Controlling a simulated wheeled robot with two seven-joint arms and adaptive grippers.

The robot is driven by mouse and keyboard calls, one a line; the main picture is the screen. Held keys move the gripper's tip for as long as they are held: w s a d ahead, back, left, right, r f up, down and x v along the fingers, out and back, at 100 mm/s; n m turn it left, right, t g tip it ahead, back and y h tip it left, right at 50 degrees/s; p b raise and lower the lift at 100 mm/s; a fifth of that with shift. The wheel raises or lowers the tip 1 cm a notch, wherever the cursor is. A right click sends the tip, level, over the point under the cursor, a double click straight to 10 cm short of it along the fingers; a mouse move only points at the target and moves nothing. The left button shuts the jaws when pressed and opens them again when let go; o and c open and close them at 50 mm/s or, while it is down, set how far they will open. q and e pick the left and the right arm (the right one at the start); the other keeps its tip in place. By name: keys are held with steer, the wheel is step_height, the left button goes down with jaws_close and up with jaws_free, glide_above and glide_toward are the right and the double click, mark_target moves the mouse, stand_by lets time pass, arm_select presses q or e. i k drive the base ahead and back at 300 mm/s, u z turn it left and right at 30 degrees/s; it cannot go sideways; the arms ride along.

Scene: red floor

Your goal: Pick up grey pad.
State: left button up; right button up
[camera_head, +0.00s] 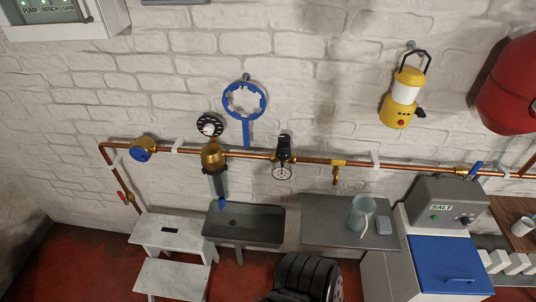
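A small grey block (384,226), which looks like the grey pad, lies on the right part of a grey worktop (320,214). It is just right of a clear glass jug (361,213). Neither of my grippers can be seen in the head view, so their state and place are hidden.
A grey sink (243,226) is left of the worktop, with a white step stool (165,237) further left. A SALT unit with a blue lid (450,258) stands right of the worktop. A copper pipe (320,160) runs along the wall above. A black ribbed object (305,277) is below.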

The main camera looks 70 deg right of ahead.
mark_target(383, 222)
steer(key=z, duration=1.75)
